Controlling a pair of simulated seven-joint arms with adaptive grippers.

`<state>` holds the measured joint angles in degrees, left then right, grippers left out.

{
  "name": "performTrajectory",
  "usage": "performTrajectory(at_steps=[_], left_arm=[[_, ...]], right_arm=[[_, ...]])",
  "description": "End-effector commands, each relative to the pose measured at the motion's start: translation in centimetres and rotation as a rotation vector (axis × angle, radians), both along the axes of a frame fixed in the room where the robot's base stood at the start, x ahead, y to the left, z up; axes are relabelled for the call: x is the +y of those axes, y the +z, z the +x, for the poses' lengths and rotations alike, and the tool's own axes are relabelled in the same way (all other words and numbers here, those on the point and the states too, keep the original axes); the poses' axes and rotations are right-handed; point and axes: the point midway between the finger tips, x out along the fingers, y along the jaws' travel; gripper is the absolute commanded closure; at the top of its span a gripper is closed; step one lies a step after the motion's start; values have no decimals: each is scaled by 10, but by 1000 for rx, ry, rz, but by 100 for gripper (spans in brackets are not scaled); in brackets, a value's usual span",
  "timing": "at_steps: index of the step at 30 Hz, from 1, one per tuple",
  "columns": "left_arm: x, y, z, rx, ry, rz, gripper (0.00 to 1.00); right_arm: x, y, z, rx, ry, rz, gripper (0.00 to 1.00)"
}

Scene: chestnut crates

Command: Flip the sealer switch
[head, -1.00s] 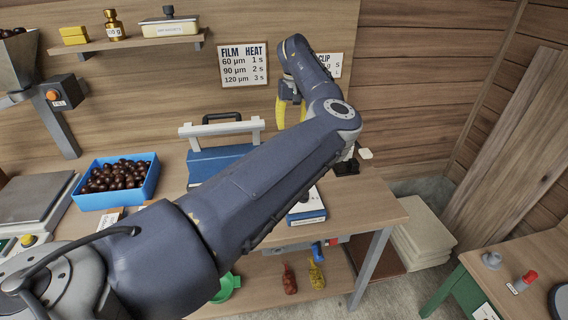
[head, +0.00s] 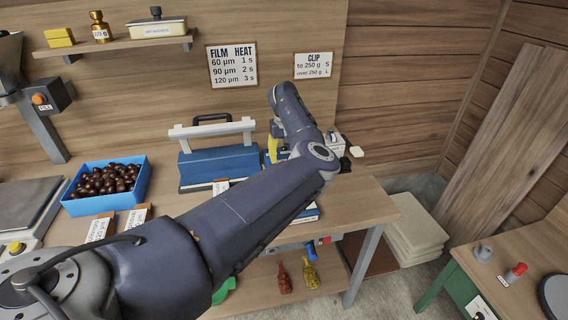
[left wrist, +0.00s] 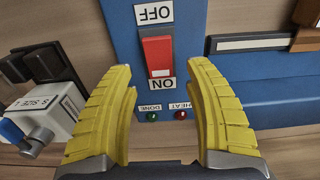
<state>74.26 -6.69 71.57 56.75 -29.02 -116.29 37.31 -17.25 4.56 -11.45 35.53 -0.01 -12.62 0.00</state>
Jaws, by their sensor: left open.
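The sealer (head: 222,165) is a blue box with a white-handled bar, on the bench in the head view. Its control panel fills the middle of the left wrist view, upside down. The red rocker switch (left wrist: 158,56) sits between the OFF label (left wrist: 154,13) and the ON label (left wrist: 160,84), with a darker strip at its OFF end. My left gripper (left wrist: 158,68) is open and empty, its yellow fingers on either side of the switch. In the head view the left gripper (head: 274,148) is partly hidden by my arm. My right gripper is not in view.
A blue bin of chestnuts (head: 140,187) stands left of the sealer. A clip device (left wrist: 50,115) is beside the panel in the left wrist view. HEAT and DONE lamps (left wrist: 180,115) sit below the switch. Price cards lie at the bench front.

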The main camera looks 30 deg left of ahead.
Motion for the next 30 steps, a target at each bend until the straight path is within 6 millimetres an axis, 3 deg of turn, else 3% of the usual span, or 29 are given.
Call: performTrajectory(at_steps=[9,23,30], left_arm=[[0,-28,0,1,-1,1,47],[0,-32,0,0,0,0,48],[0,-32,0,0,0,0,75]], right_arm=[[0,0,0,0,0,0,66],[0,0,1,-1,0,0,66],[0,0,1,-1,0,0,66]])
